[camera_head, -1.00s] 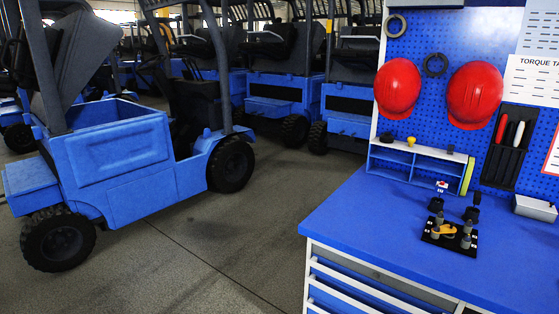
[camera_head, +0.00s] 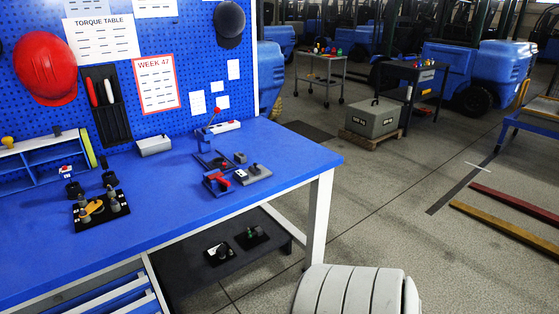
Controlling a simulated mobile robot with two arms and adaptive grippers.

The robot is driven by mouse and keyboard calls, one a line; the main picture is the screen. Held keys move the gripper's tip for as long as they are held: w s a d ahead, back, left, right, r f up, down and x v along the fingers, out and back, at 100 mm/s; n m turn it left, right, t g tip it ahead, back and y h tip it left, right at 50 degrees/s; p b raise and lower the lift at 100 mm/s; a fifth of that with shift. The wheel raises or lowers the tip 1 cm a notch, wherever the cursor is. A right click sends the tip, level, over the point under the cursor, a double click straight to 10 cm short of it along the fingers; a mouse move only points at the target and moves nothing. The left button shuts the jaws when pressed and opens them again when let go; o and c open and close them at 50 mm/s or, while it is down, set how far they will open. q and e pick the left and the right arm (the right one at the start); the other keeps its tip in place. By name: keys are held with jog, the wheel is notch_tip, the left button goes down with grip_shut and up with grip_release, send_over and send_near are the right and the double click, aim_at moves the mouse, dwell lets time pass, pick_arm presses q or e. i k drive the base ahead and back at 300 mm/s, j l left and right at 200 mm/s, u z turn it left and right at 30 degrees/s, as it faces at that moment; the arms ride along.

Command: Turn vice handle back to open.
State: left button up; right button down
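Neither of my grippers is in view. No part is plain enough to be named the vice handle with certainty.
A black plate with pegs and a yellow part (camera_head: 99,208) lies on the bench's left. A grey box (camera_head: 154,146) stands by the pegboard. Below is a dark shelf (camera_head: 190,285) with small fixtures. Floor right of the bench is open, with a weight block (camera_head: 373,120) on a pallet farther back.

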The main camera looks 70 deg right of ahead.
aim_at(225, 183)
jog(key=z, duration=1.7)
jog(key=i+l+z, duration=0.1)
jog(key=i+l, duration=0.05)
jog(key=i, duration=0.05)
